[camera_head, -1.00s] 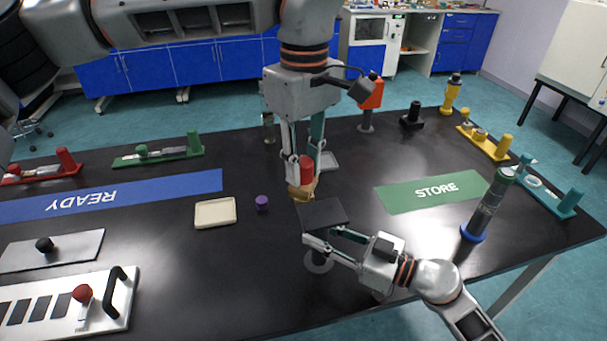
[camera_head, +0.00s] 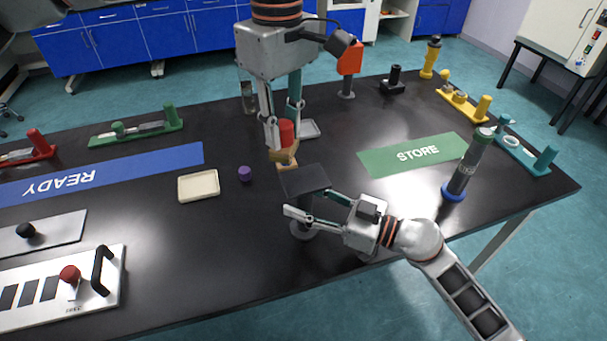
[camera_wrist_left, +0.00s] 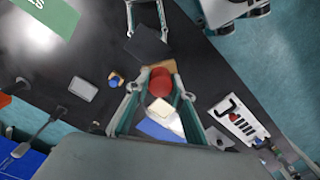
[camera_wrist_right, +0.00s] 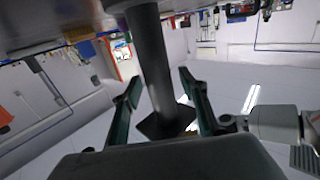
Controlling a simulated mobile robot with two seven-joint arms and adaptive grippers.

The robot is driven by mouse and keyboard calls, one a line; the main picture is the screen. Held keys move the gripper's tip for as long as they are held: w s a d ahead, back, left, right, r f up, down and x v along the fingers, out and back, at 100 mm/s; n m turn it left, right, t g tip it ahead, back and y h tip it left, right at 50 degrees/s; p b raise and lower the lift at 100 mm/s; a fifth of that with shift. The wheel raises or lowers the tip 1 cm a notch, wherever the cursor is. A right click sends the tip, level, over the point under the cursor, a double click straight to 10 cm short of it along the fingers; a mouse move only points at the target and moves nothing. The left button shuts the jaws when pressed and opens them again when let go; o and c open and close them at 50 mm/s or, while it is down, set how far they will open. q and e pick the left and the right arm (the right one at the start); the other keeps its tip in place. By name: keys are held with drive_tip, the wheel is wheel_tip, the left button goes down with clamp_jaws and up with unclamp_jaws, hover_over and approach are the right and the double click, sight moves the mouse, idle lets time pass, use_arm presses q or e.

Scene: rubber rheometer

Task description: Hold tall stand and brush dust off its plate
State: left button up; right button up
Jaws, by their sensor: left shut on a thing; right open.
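The tall stand has a dark square plate (camera_head: 307,181) on a post above a round base (camera_head: 302,231) at the table's front edge. My right gripper (camera_head: 314,204) is open, its fingers on either side of the post just under the plate. In the right wrist view the post (camera_wrist_right: 151,60) runs between the open fingers. My left gripper (camera_head: 284,140) is shut on the red handle of a brush (camera_head: 286,130). The brush's tan lower part is at the plate's far edge; I cannot tell if it touches. The left wrist view shows the red handle (camera_wrist_left: 160,82) beside the plate (camera_wrist_left: 149,44). Dust is not discernible.
A cream tray (camera_head: 198,186) and a purple piece (camera_head: 245,173) lie left of the stand. A blue READY strip (camera_head: 100,175) is at left.

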drive_tip(key=v, duration=1.2)
drive_tip(key=shift+s+d, duration=0.1)
